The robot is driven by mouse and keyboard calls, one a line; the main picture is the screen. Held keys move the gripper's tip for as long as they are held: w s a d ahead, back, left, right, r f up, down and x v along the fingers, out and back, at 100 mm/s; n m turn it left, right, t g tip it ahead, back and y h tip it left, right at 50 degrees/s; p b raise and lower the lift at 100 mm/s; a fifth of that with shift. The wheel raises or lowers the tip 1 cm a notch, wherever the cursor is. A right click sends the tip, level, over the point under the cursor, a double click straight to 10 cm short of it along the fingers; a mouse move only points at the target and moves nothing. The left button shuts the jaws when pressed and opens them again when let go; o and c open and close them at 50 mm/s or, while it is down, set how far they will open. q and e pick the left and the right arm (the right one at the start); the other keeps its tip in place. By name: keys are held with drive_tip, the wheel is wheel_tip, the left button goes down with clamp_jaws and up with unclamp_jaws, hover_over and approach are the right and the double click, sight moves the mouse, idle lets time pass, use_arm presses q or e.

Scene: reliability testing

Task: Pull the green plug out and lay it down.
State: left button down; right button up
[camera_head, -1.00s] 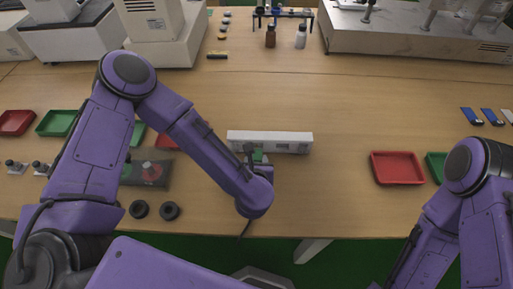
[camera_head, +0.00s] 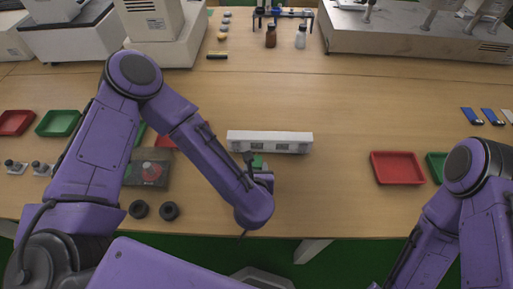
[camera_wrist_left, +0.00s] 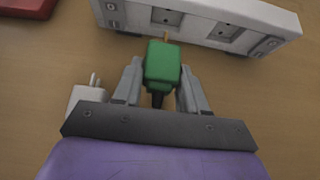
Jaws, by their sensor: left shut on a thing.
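The green plug (camera_head: 257,161) is between the fingers of my left gripper (camera_wrist_left: 160,75), which is shut on it. In the left wrist view the plug's green body (camera_wrist_left: 162,62) points at the white power strip (camera_wrist_left: 200,15), with a metal prong showing and a small gap to the strip. The strip (camera_head: 290,143) lies across the middle of the table, its socket face toward me. A dark cable end shows behind the plug. My right arm is at the right edge of the head view; its gripper is out of frame.
A white plug (camera_wrist_left: 88,97) lies left of the gripper in the left wrist view. A red tray (camera_head: 397,168) stands on the right. Table between strip and red tray is clear.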

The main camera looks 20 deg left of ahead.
use_arm(q)
drive_tip(key=shift+s+f+b, duration=0.1)
drive_tip(key=shift+f+b, duration=0.95)
drive_tip(key=shift+f, duration=0.1)
drive_tip(key=c, duration=0.5)
unclamp_jaws()
drive_tip(key=v, duration=0.9)
drive_tip(key=shift+s+d+r, duration=0.1)
drive_tip(key=shift+d+r, duration=0.05)
drive_tip(key=shift+r, duration=0.1)
drive_tip(key=shift+s+d+r, duration=0.1)
drive_tip(key=shift+s+r, duration=0.2)
drive_tip(key=shift+s, duration=0.2)
